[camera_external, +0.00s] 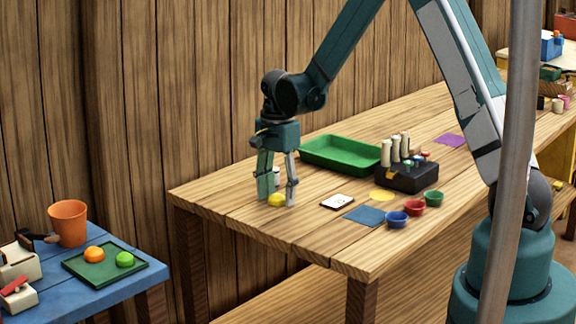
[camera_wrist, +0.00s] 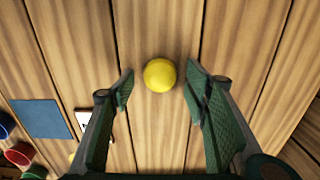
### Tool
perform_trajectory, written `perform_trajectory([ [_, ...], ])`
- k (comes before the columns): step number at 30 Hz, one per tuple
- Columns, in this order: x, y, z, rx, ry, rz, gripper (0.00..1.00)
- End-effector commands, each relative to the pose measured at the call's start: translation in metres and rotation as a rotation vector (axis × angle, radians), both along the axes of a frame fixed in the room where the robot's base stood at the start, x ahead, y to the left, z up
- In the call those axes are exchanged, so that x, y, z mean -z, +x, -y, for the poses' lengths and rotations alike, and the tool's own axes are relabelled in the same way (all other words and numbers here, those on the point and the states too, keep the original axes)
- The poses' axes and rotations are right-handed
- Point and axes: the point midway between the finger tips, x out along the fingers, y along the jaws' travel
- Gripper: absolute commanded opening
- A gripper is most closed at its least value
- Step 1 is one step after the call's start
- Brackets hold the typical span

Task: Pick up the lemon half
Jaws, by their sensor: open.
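The lemon half (camera_external: 277,200) is a small yellow dome resting on the wooden table near its left end. It also shows in the wrist view (camera_wrist: 160,75), round and yellow, upper middle. My gripper (camera_external: 277,203) points straight down over it, with its fingers spread to either side of the lemon half. In the wrist view my gripper (camera_wrist: 159,88) is open, and the lemon half lies between and slightly beyond the fingertips, with a gap on both sides. No contact shows.
Nearby on the table (camera_external: 240,208) are a white card (camera_external: 337,202), a blue square (camera_external: 365,216), a yellow disc (camera_external: 382,196), small bowls (camera_external: 397,220), a green tray (camera_external: 340,155) and a black holder (camera_external: 407,178). A white object stands behind my fingers. The table's left end is clear.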

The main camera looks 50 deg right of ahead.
Motion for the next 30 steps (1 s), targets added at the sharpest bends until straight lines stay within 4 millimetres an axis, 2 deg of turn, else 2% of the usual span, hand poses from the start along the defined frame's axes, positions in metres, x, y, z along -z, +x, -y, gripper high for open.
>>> perform_trajectory([
  [2, 0.0, 0.0, 0.0, 0.0, 0.0, 0.0, 0.43],
  [6, 0.0, 0.0, 0.0, 0.0, 0.0, 0.0, 0.25],
  [8, 0.0, 0.0, 0.0, 0.0, 0.0, 0.0, 0.19],
  [20, -0.002, 0.0, 0.0, 0.0, 0.0, 0.0, 0.19],
  [26, -0.015, 0.0, 0.0, 0.0, 0.0, 0.0, 0.19],
  [30, -0.032, 0.0, 0.0, 0.0, 0.0, 0.0, 0.19],
])
